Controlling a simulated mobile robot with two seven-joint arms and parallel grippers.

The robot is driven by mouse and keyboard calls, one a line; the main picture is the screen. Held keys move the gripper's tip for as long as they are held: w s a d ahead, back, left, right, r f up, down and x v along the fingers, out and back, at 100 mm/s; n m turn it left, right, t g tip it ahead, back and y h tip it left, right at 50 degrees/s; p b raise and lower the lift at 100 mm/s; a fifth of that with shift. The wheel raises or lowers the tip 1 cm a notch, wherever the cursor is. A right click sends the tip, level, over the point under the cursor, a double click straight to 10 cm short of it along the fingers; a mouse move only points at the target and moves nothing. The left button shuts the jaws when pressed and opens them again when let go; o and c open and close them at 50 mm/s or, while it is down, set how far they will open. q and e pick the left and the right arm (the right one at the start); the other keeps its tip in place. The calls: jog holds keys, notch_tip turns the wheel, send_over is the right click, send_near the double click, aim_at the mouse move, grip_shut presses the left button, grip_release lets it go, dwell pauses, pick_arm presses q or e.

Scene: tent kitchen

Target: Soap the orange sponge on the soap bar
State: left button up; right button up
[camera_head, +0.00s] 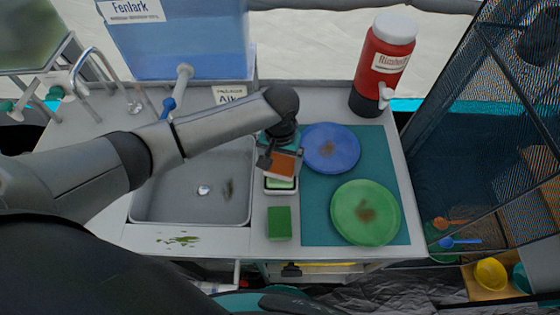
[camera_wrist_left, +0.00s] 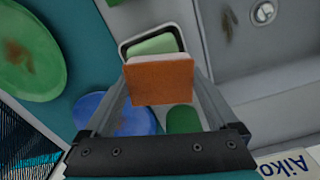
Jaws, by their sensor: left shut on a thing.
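My left gripper (camera_head: 279,158) is shut on the orange sponge (camera_head: 284,163), holding it at the far edge of the soap dish (camera_head: 281,191). In the left wrist view the sponge (camera_wrist_left: 160,80) sits between the fingers and covers part of the dish. The pale green soap bar (camera_head: 280,183) lies in the dish and also shows past the sponge in the left wrist view (camera_wrist_left: 152,44). I cannot tell whether sponge and soap touch. My right gripper is not in view.
A green block (camera_head: 279,223) lies nearer than the dish. A stained blue plate (camera_head: 331,148) and a stained green plate (camera_head: 365,212) rest on the teal mat (camera_head: 317,224) to the right. The sink (camera_head: 180,206) is left. A red dispenser (camera_head: 383,62) stands at the back right.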

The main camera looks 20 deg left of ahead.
aim_at(280, 164)
pick_arm(q)
jog(key=shift+f, duration=0.5)
dwell(0.3)
jog(key=shift+s+f, duration=0.1)
jog(key=shift+s, duration=0.05)
dwell(2.0)
jog(key=shift+p, duration=0.35)
notch_tip(280, 164, up, 7)
jog(key=p, duration=0.8)
jog(key=shift+p, duration=0.35)
